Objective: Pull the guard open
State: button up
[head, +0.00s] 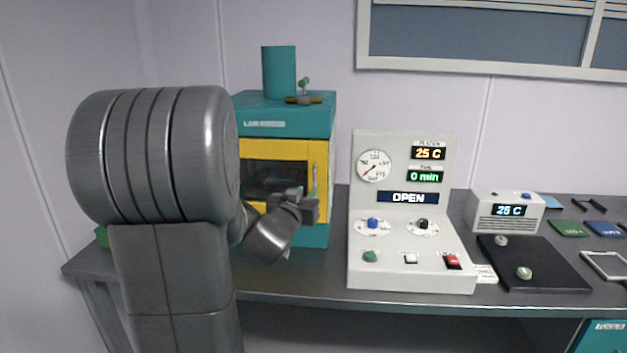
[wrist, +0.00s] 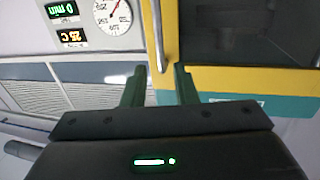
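The guard (head: 318,165) is a yellow frame with a dark window on the front of the teal press, and it looks closed. Its upright metal handle (head: 314,177) is on the guard's right side. In the wrist view the yellow guard (wrist: 240,78) fills the upper right, and the handle (wrist: 155,35) runs down toward the gap between my fingers. My gripper (wrist: 160,82) is open, with one dark green finger on each side of the handle's line. I cannot tell whether either finger touches it. In the head view my gripper (head: 308,205) is at the handle's lower end, partly hidden by my arm.
The teal press (head: 285,118) stands on the grey bench (head: 330,280). A control console (head: 405,215) with a gauge and an "OPEN" display stands close on its right. Farther right are a small display unit (head: 507,211) and a black mat (head: 560,270).

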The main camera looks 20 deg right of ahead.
aim_at(314, 182)
jog(key=p+x, duration=0.1)
jog(key=x, duration=0.7)
grip_shut()
